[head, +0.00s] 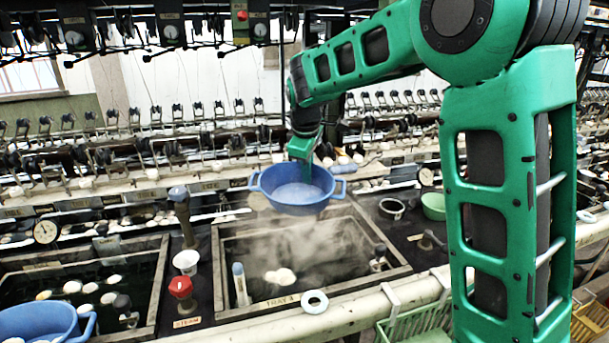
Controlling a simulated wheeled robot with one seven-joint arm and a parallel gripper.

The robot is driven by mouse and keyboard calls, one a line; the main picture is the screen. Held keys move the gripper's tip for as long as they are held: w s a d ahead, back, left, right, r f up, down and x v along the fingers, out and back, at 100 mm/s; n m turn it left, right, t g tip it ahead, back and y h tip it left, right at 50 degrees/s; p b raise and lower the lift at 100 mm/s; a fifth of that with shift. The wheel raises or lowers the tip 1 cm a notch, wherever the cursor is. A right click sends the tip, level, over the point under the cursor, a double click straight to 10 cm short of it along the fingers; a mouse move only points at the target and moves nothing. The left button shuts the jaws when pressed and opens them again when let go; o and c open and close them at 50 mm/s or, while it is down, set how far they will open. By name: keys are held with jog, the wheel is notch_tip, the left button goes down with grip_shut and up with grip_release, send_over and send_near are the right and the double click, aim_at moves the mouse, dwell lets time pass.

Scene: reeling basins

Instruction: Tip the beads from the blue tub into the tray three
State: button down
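A blue tub (293,207) with two side handles hangs roughly level above the far part of a steaming, dark-framed basin. Pale contents (297,192) show inside it; single beads cannot be made out. My green gripper (308,175) comes down from above at the tub's far rim and appears shut on it; the fingertips are partly hidden. The basin's front frame (283,303) bears a label reading TRAY and a digit that is hard to read. A few pale lumps (280,276) float in this tray.
A second blue tub (38,322) stands at lower left by another basin holding several pale cocoons. A green bowl (434,206) and small grey pot (392,208) sit to the right.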

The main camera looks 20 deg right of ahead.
jog(key=g+y, duration=0.1)
jog(key=g, duration=0.2)
jog(key=shift+w+d+f+y, duration=0.15)
jog(key=shift+y, duration=0.25)
jog(key=shift+g+y, duration=0.3)
jog(key=shift+g, duration=0.2)
